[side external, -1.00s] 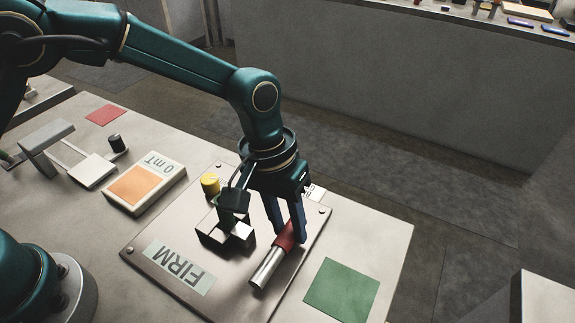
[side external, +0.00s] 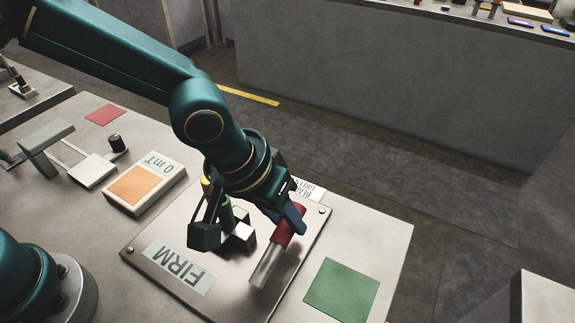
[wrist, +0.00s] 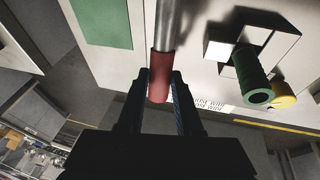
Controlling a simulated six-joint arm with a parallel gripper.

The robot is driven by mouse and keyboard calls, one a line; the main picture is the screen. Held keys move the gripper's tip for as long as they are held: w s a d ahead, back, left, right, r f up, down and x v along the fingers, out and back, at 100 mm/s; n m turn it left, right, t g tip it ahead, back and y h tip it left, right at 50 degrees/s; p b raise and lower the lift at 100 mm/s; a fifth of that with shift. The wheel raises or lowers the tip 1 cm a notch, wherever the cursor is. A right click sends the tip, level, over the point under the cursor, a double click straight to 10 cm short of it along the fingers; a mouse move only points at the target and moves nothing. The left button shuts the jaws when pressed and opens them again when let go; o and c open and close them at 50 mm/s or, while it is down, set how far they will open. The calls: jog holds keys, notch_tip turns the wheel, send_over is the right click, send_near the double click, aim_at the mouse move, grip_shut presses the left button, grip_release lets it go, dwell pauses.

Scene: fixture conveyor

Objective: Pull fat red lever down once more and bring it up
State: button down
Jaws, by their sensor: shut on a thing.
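The fat red lever is a metal rod (side external: 267,266) with a red grip (side external: 283,236), on the right side of a fixture plate (side external: 150,237) labelled FIRM. It leans toward the plate's far side. In the wrist view the rod (wrist: 167,22) comes down from the top to the red grip (wrist: 160,70). My gripper (side external: 292,218) is tilted and shut on the red grip near its end. In the wrist view its two dark fingers (wrist: 160,82) stand on either side of the grip. The fingers hide part of the grip in the side view.
Left of the lever stand a metal block (side external: 240,235) and a green cylinder (side external: 226,213), close to my wrist. A yellow knob (wrist: 283,97) is beside them. A green square (side external: 342,290) lies to the right. A meter (side external: 145,190) reading 0 mT sits left.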

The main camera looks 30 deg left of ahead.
aim_at(275, 237)
jog(key=shift+s+d+r+t, duration=0.1)
jog(key=shift+s+r+t, duration=0.25)
jog(key=shift+r+t, duration=0.25)
jog(key=shift+s+r+t, duration=0.3)
jog(key=shift+r+t, duration=0.1)
jog(key=shift+t, duration=0.3)
jog(key=shift+s+r+t, duration=0.5)
jog(key=shift+t, duration=0.3)
jog(key=shift+s, duration=0.1)
jog(key=c, duration=0.6)
grip_release()
jog(key=shift+v, duration=2.6)
